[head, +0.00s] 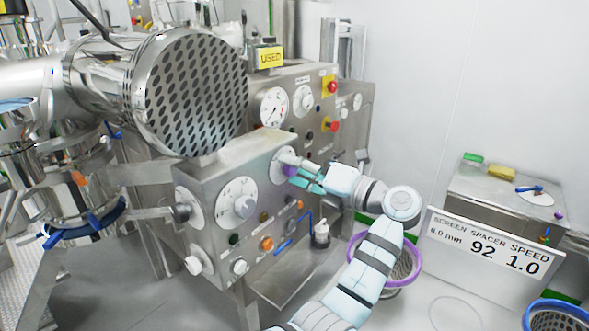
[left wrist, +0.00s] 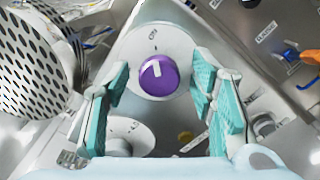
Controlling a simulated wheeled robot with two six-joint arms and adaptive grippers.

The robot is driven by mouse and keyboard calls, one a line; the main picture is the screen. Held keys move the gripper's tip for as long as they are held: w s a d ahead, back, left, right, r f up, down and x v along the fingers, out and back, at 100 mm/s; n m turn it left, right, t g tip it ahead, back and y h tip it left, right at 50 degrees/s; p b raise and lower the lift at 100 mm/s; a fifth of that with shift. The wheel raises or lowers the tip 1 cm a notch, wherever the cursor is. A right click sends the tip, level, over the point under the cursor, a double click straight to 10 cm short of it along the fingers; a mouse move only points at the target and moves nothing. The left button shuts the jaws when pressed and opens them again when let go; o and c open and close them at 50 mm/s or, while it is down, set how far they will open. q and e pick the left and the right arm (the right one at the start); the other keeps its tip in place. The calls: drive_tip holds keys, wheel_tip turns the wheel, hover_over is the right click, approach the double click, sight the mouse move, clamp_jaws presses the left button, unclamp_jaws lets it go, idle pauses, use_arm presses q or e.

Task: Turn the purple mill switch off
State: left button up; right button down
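The purple mill switch (head: 288,171) is a round knob on a pale round dial plate, on the upper right of the grey control box (head: 217,163). In the left wrist view the purple mill switch (left wrist: 158,76) sits between my finger pads, with its white pointer mark pointing roughly up in the picture. My left gripper (head: 304,176) is close in front of the switch and partly covers it in the head view. In the left wrist view my left gripper (left wrist: 160,92) is open, its teal pads apart on both sides of the knob with gaps. My right gripper is not in view.
A white-dialled knob (head: 239,203) and small buttons lie left of and below the switch. A large perforated drum (head: 192,92) overhangs the box at the left. A gauge panel (head: 290,85) with a red button stands behind. A purple-rimmed basket (head: 408,267) stands at the right.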

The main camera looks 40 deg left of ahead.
use_arm(q)
drive_tip(key=c, duration=1)
drive_tip(key=shift+f+n+b, duration=0.15)
drive_tip(key=shift+n+b, duration=0.25)
drive_tip(key=shift+b, duration=0.35)
drive_tip(key=n+b, duration=0.5)
drive_tip(key=b, duration=0.2)
drive_tip(key=shift+f, duration=0.1)
drive_tip(key=shift+n+b, duration=0.6)
drive_tip(key=shift+n, duration=0.1)
drive_tip(key=n+b, duration=0.2)
drive_tip(key=shift+s+n, duration=0.1)
drive_tip(key=shift+n, duration=0.2)
drive_tip(key=n+b, duration=0.1)
drive_tip(key=n, duration=0.1)
drive_tip(key=shift+n, duration=0.4)
drive_tip(key=shift+n+b, duration=0.7)
drive_tip(key=shift+n, duration=0.5)
drive_tip(key=shift+r+n+b, duration=0.2)
drive_tip(key=shift+n+b, duration=0.2)
drive_tip(key=shift+n, duration=1.1)
